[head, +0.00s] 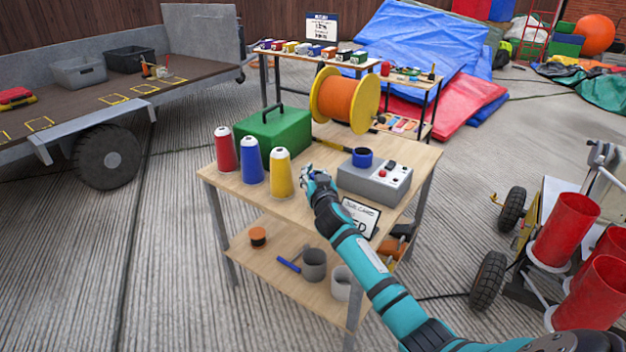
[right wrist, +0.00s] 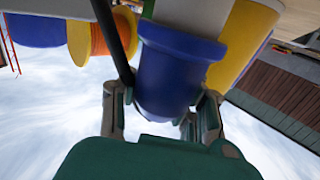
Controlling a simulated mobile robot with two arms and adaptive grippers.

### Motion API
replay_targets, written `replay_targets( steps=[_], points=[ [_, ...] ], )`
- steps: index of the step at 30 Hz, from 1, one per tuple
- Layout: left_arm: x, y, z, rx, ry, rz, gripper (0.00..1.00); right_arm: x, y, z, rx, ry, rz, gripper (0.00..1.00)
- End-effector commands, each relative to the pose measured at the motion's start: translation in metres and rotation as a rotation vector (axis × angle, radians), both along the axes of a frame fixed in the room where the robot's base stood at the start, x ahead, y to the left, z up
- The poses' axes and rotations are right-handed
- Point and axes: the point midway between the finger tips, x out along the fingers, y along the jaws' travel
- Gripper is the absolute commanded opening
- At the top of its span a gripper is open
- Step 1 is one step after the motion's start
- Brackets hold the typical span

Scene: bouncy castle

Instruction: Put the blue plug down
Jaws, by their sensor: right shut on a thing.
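My right gripper (head: 312,178) is over the top of the wooden cart (head: 300,205), between the yellow cone and the grey control box. In the right wrist view, its fingers (right wrist: 162,112) are shut on the blue plug (right wrist: 178,72), a flared blue cup shape. In the head view the plug is mostly hidden by the gripper and hard to make out. I cannot tell whether it touches the cart top. My left gripper is not in view.
Red (head: 225,149), blue (head: 251,160) and yellow (head: 281,173) cones stand left of the gripper. A green case (head: 273,138) and an orange cable drum (head: 343,99) stand behind. The grey control box (head: 375,183), with a blue ring (head: 362,157), is at the right.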

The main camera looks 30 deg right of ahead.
Motion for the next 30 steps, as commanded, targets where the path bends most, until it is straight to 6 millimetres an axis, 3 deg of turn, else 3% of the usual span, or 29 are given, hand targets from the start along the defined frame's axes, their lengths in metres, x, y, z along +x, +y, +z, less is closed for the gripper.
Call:
replay_targets(
  steps=[2, 13, 15, 24, 30],
  points=[
    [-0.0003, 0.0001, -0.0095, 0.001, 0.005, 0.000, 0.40, 0.0000, 0.0002, -0.0118, 0.000, 0.000, 0.000, 0.00],
    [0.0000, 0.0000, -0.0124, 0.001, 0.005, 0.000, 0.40, -0.0002, 0.0005, -0.0157, 0.001, -0.001, 0.000, 0.00],
    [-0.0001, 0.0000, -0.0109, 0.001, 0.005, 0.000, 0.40, -0.0003, 0.0005, -0.0145, 0.001, 0.000, 0.000, 0.13],
    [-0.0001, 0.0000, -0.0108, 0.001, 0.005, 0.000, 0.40, -0.0003, 0.0004, -0.0146, 0.000, 0.000, 0.000, 0.52],
    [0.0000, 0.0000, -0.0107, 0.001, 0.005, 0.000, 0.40, -0.0003, 0.0003, -0.0145, 0.000, 0.000, 0.000, 0.52]
  ],
)
